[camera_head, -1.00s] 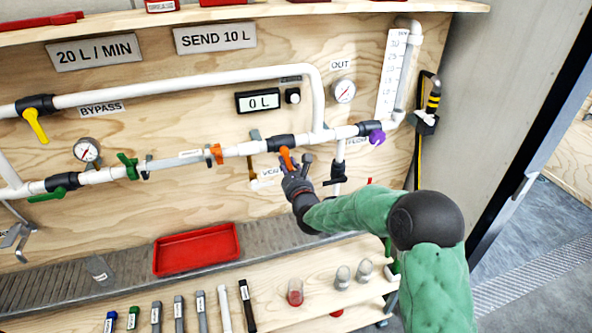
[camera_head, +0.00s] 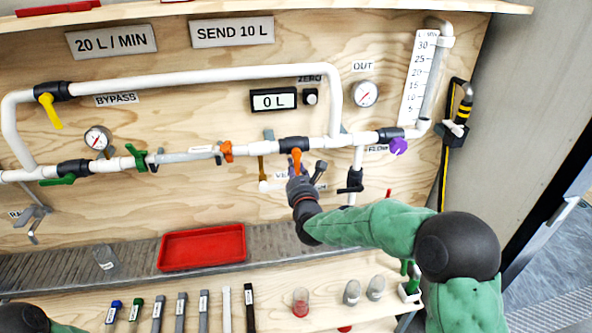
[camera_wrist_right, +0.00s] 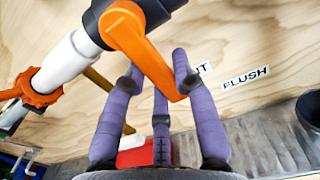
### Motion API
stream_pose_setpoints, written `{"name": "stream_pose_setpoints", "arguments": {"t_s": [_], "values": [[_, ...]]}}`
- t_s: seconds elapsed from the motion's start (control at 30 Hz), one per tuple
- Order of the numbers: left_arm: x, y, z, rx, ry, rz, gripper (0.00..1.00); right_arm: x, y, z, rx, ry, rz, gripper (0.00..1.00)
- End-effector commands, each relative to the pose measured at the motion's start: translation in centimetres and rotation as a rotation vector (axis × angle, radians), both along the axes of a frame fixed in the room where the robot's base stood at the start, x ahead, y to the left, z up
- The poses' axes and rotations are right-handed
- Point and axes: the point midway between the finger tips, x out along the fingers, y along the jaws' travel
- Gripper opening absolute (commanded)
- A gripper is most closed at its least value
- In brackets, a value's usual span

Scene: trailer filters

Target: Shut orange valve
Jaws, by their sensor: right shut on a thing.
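The orange valve has a lever handle (camera_head: 296,159) hanging down, roughly across the white pipe, below a black valve body (camera_head: 293,144). In the right wrist view the orange handle (camera_wrist_right: 145,48) runs from the black body down between my purple fingers. My right gripper (camera_head: 301,180) is shut on the lower part of this handle; its fingers also show in the wrist view (camera_wrist_right: 160,80). The handle's tip is close to the middle finger. My left gripper is out of view.
A smaller orange clamp (camera_head: 226,151) and green handle (camera_head: 137,157) lie left along the pipe. A purple valve handle (camera_head: 398,146) is to the right. A red tray (camera_head: 203,247) sits below, above a shelf with several tools.

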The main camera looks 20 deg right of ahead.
Motion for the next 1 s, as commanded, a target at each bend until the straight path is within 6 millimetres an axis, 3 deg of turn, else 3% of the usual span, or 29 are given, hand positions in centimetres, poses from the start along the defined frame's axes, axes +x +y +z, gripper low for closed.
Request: {"name": "stream_pose_setpoints", "arguments": {"t_s": [0.03,0.1,0.13,0.57,1.0], "values": [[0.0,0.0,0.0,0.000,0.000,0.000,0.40,0.0,0.1,-0.2,0.007,0.002,0.001,0.30],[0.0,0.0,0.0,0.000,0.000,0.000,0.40,0.0,0.1,-0.1,0.006,0.003,0.002,0.50],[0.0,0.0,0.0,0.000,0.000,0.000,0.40,0.0,0.1,-0.1,0.006,0.003,0.002,0.53],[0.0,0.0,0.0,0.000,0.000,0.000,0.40,-0.6,0.2,0.0,0.001,0.001,0.001,0.53],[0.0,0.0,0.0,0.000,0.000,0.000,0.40,-7.4,1.8,0.0,0.003,-0.001,0.002,0.53]]}}
